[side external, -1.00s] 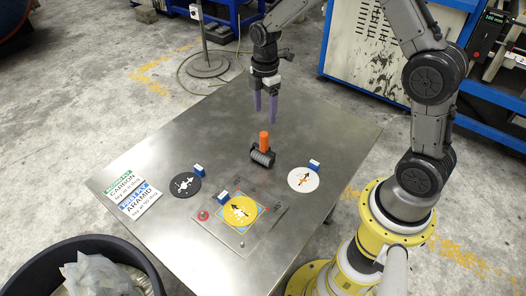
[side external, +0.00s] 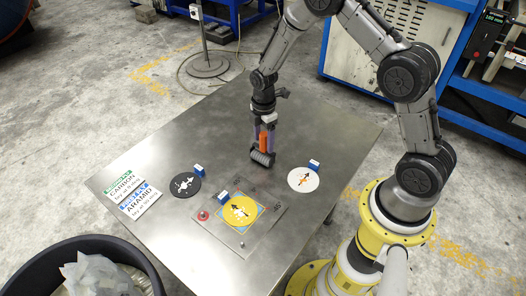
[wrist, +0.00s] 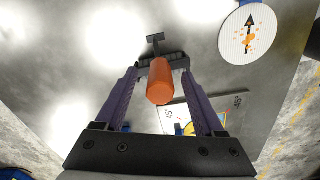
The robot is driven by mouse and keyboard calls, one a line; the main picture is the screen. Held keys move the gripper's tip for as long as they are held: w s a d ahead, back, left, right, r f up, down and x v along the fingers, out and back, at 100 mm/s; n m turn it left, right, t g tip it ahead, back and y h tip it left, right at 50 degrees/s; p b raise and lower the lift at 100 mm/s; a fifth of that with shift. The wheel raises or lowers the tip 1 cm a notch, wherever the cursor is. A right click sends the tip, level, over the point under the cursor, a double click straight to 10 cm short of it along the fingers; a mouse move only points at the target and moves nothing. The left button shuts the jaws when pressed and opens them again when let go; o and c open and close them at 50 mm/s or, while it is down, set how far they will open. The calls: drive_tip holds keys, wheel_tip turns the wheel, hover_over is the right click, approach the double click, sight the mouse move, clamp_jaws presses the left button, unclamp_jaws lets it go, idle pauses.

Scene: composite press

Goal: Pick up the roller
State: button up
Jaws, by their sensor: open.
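The roller has an orange handle (side external: 264,141) and a dark ribbed drum (side external: 262,158), and it stands on the metal table with the handle up. My gripper (side external: 264,146) points down over it, with its purple fingers on either side of the handle. In the wrist view the orange handle (wrist: 160,82) lies between the two open fingers (wrist: 158,92), with visible gaps on both sides. The drum is partly hidden behind the handle there.
A yellow disc (side external: 240,211) lies on a marked plate (side external: 213,226) with a red button. A black disc (side external: 185,185) and a white disc (side external: 303,180) lie beside small blue-and-white blocks. Two label cards (side external: 139,200) lie at the left. A black bin (side external: 90,243) stands by the table.

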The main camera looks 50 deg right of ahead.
clamp_jaws()
idle(0.3)
idle(1.1)
